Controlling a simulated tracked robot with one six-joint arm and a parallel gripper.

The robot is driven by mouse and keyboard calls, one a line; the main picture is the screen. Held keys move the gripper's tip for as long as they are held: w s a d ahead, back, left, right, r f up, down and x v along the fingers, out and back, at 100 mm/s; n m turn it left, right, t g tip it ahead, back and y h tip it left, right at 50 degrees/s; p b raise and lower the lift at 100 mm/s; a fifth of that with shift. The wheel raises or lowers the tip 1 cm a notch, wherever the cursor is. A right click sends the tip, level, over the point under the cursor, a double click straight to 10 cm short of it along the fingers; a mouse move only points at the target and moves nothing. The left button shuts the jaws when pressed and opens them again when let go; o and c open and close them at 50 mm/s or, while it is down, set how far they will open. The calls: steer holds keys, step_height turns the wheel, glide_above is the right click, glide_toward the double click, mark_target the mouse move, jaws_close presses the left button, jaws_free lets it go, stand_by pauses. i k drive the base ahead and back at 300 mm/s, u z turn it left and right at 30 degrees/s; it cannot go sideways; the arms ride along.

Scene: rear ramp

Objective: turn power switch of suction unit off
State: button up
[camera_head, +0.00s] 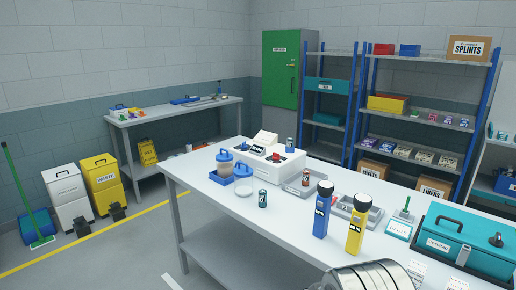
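A white unit (256,165), which looks like the suction unit, stands on the white table toward its far left end. Small dark and red controls (274,157) show on its top, but they are too small for me to read the power switch or its position. Two clear jars with blue lids (225,155) stand in a blue tray (219,180) at its front left. My gripper is not in view.
The table (225,208) also holds small cans, a blue flashlight (321,212), a yellow flashlight (356,230), a grey tray (345,211) and a teal case (462,242). A rounded silver shape at the bottom edge is unclear. Floor is open left of the table.

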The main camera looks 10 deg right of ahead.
mark_target(276, 156)
steer(key=u, duration=0.3)
steer(key=i, duration=2.3)
steer(key=z, duration=0.4)
